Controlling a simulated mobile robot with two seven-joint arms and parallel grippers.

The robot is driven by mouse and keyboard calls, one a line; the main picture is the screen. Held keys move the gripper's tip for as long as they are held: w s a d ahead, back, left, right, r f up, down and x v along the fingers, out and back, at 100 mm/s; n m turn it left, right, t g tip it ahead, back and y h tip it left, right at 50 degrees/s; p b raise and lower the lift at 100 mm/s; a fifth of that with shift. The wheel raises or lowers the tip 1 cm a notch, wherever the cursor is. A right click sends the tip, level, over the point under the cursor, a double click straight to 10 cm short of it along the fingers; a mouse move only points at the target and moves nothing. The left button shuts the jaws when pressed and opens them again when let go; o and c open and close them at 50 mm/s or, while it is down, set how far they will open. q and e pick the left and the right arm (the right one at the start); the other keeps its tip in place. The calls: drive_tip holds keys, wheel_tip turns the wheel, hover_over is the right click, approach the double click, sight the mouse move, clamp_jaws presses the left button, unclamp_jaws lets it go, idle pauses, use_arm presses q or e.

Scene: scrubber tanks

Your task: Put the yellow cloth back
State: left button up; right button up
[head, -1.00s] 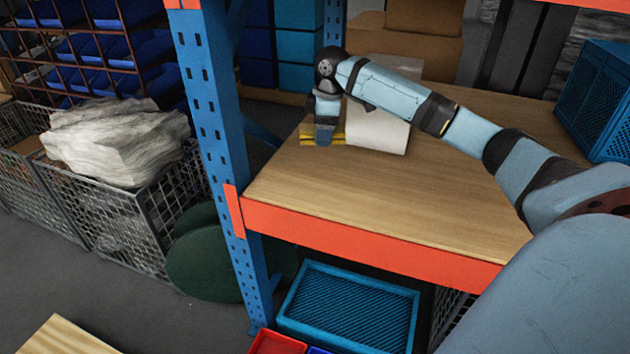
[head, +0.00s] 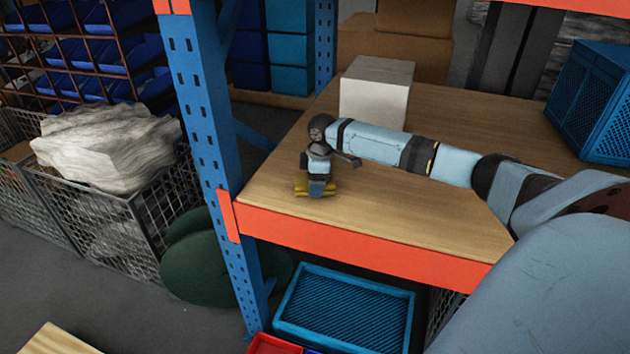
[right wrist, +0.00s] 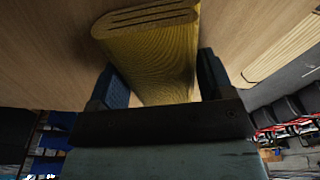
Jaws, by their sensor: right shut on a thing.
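The yellow cloth (head: 300,187) is a small folded strip over the front left part of the wooden shelf board (head: 400,205). My right gripper (head: 319,188) points down and is shut on the cloth, hiding its middle in the head view. In the right wrist view the folded cloth (right wrist: 150,50) lies between the two fingers of the gripper (right wrist: 163,78), and its layered end faces away from the palm. I cannot tell whether the cloth touches the board. My left gripper is not in view.
A white box (head: 375,95) stands on the board behind my right gripper. A blue crate (head: 597,105) is at the right. A blue post (head: 200,110) and orange front beam (head: 350,240) bound the shelf. Below is a blue tray (head: 345,310). The board's middle front is clear.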

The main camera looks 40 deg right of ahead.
drive_tip(key=o, duration=0.9)
drive_tip(key=shift+f, duration=0.1)
drive_tip(key=shift+r, duration=0.2)
drive_tip(key=r, duration=0.8)
drive_tip(key=s+d+r, duration=0.1)
drive_tip(key=r, duration=0.3)
drive_tip(key=shift+f, duration=0.15)
